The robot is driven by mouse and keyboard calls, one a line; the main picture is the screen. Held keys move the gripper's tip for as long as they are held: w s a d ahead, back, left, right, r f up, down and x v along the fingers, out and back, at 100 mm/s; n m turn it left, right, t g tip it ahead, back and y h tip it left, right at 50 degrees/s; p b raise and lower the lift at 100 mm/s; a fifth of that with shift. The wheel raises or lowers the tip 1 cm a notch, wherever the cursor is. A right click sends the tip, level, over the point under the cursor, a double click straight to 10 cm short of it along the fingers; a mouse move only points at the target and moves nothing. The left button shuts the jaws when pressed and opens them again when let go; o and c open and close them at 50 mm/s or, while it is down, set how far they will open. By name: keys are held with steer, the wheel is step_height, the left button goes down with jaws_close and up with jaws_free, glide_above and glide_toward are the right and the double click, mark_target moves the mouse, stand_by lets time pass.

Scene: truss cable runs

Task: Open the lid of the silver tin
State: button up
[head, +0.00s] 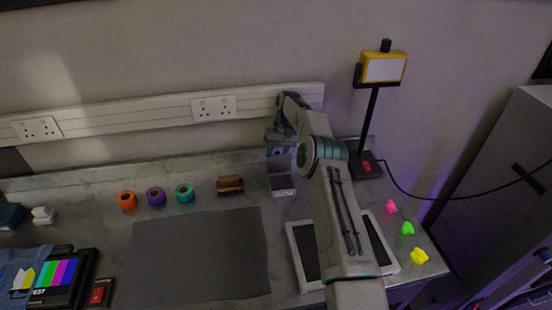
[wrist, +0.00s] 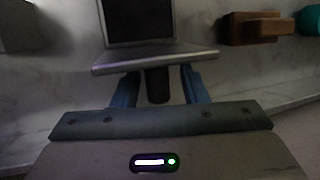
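The silver tin (head: 283,191) stands on the bench against the back, in front of the wall. Its dark inside shows in the head view, and its lid appears raised at the back, partly hidden by my arm. In the wrist view a silver edge, seemingly the lid (wrist: 155,56), lies just beyond my fingers, with a dark recess behind it. My gripper (wrist: 158,88) is open, its two blue fingers apart. A short dark tab or post (wrist: 157,84) shows between them, with a gap on each side. In the head view the fingers are hard to make out.
A brown block (head: 230,185) and teal, purple and orange rolls stand left of the tin. A yellow-headed lamp (head: 383,68) stands to the right. A white-framed tray (head: 303,262) lies under my arm. A grey mat (head: 198,256) is clear.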

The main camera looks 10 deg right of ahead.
mark_target(276, 153)
steer(key=shift+r, duration=0.1)
step_height(276, 153, up, 3)
steer(key=shift+w+r+b, duration=0.1)
steer(key=shift+r+b, duration=0.1)
steer(key=shift+b, duration=0.8)
steer(key=s+d+r+b, duration=0.4)
steer(key=s+d+r, duration=0.2)
steer(key=d, duration=0.4)
steer(key=shift+r, duration=0.7)
steer(key=shift+d, duration=0.1)
steer(key=shift+c, duration=0.2)
